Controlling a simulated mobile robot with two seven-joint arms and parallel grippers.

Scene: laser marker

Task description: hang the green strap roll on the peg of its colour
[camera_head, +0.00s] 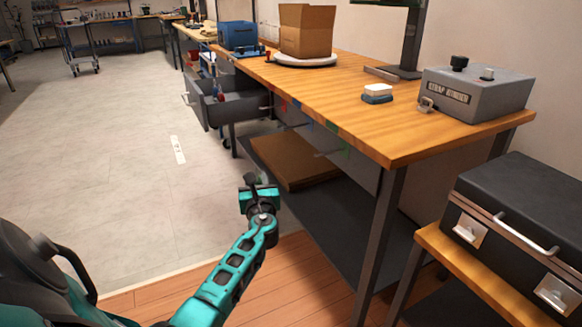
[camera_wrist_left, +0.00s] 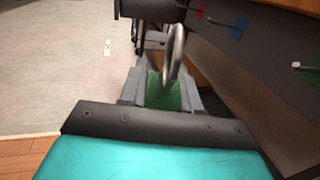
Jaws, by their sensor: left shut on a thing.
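My left gripper (camera_head: 259,190) is in front of the workbench's side, over the floor. In the left wrist view its fingers (camera_wrist_left: 162,92) are shut on the green strap roll (camera_wrist_left: 163,93), whose ribbed green face shows between them. A grey metal ring (camera_wrist_left: 175,55) stands up at the roll. The roll cannot be made out in the head view. Pegs stick out of the bench's side: one with a red plate (camera_wrist_left: 199,12), one with a blue plate (camera_wrist_left: 238,29), and one with a green plate (camera_wrist_left: 314,69) at the right edge, apart from the roll. My right gripper is not in view.
The wooden workbench (camera_head: 330,95) carries a cardboard box (camera_head: 306,32), a grey strap winder (camera_head: 475,92) and a small white-topped block (camera_head: 377,92). An open drawer (camera_head: 228,108) juts out at its far end. A lower shelf holds a brown board (camera_head: 290,160).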

